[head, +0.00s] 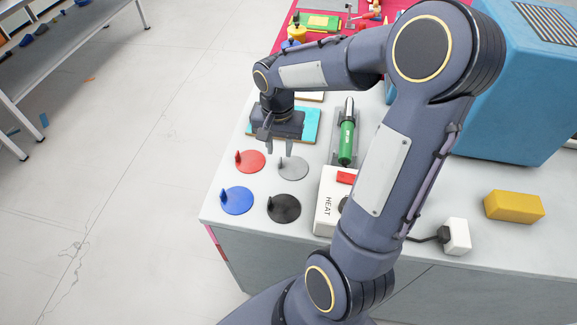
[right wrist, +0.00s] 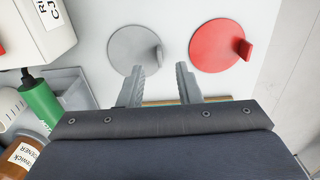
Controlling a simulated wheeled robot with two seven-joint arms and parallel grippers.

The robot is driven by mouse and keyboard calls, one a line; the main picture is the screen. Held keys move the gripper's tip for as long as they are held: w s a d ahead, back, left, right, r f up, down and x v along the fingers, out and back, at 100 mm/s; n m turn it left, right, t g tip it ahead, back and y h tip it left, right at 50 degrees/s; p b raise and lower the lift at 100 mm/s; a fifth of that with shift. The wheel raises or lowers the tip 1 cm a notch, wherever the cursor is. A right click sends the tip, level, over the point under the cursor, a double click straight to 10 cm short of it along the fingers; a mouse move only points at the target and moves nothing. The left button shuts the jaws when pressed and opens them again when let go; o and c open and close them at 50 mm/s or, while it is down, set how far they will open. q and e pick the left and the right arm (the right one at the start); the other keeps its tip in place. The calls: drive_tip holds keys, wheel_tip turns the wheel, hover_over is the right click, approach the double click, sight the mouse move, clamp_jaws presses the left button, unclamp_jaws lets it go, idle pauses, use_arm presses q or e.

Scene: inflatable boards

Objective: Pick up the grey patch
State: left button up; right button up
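The grey patch (head: 291,168) is a flat round disc with a small upright tab, lying on the white table in the head view. It also shows in the right wrist view (right wrist: 134,50), its tab on its right side. My right gripper (head: 277,149) is open and empty, its fingers just beyond the grey patch in the head view. In the right wrist view the fingertips (right wrist: 160,70) are spread, near the patch's tab, with no contact that I can make out. My left gripper is not in view.
Red (head: 250,162), blue (head: 237,201) and black (head: 284,208) tabbed patches lie around the grey one. A white HEAT box (head: 326,205) and a green tool (head: 347,140) stand to the right. A yellow block (head: 514,207) lies farther right.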

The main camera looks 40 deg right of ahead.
sight(280, 160)
wheel_tip(280, 160, down, 4)
drive_tip(key=shift+f, duration=0.25)
drive_tip(key=shift+c, duration=0.3)
clamp_jaws()
